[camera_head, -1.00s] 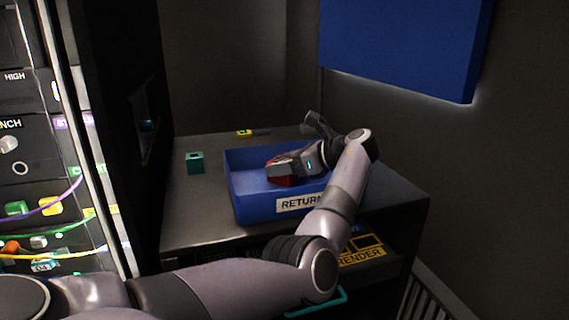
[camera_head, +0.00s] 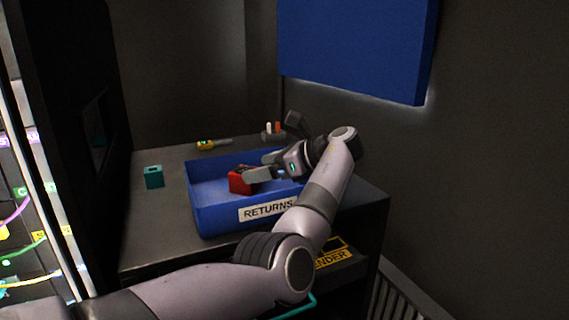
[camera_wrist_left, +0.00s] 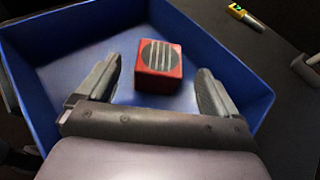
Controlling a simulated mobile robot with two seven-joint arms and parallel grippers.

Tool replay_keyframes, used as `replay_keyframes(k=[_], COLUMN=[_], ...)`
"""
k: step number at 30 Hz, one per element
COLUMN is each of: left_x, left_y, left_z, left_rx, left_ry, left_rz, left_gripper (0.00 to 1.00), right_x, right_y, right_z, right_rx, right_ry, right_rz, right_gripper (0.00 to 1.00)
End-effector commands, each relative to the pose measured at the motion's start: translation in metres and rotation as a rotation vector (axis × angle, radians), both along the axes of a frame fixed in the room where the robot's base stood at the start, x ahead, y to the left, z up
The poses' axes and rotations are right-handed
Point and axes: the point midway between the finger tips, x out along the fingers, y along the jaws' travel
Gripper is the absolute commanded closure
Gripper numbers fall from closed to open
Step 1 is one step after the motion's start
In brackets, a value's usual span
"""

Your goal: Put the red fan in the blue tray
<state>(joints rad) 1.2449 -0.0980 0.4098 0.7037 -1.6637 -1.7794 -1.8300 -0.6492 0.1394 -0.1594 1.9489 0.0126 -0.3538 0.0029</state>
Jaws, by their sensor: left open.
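The red fan (camera_head: 240,182) is a small red block with a dark round grille on its face. It lies inside the blue tray (camera_head: 215,218), which is labelled RETURNS and stands on the dark cabinet. My left gripper (camera_head: 263,167) is open over the tray, to the right of the fan. In the left wrist view the fan (camera_wrist_left: 159,66) sits on the tray floor, ahead of and between the open fingers (camera_wrist_left: 157,88), with gaps on both sides. The tray's walls (camera_wrist_left: 235,60) surround it. My right gripper is not in view.
A teal block (camera_head: 154,177) stands left of the tray on the cabinet top (camera_head: 150,235). A yellow-ended tool (camera_head: 210,144) lies behind the tray; it also shows in the wrist view (camera_wrist_left: 245,16). A blue panel (camera_head: 355,45) hangs above. A dark rack stands at left.

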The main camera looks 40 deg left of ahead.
Motion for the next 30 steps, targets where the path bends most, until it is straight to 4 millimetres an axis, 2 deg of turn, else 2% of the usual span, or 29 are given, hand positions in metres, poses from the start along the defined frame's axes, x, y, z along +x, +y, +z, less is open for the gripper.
replay_keyframes(k=[1, 6, 12, 18, 30], left_x=[0.004, 0.011, 0.016, 0.017, 0.018], left_y=[-0.013, -0.037, -0.052, -0.059, -0.06], left_z=[0.006, 0.017, 0.023, 0.026, 0.026], left_rx=[0.001, 0.001, -0.001, 0.0, 0.0], left_ry=[-0.001, 0.001, -0.001, -0.001, 0.0], left_rz=[-0.004, -0.001, -0.001, 0.001, 0.001], left_gripper=[0.07, 0.07, 0.07, 0.07, 0.07], right_x=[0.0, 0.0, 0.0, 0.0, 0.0], right_y=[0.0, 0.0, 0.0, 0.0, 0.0], right_z=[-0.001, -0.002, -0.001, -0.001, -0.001], right_rx=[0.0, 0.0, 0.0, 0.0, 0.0], right_ry=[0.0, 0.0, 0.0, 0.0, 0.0], right_rz=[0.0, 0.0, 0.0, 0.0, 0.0], right_gripper=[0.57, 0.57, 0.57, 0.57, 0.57])
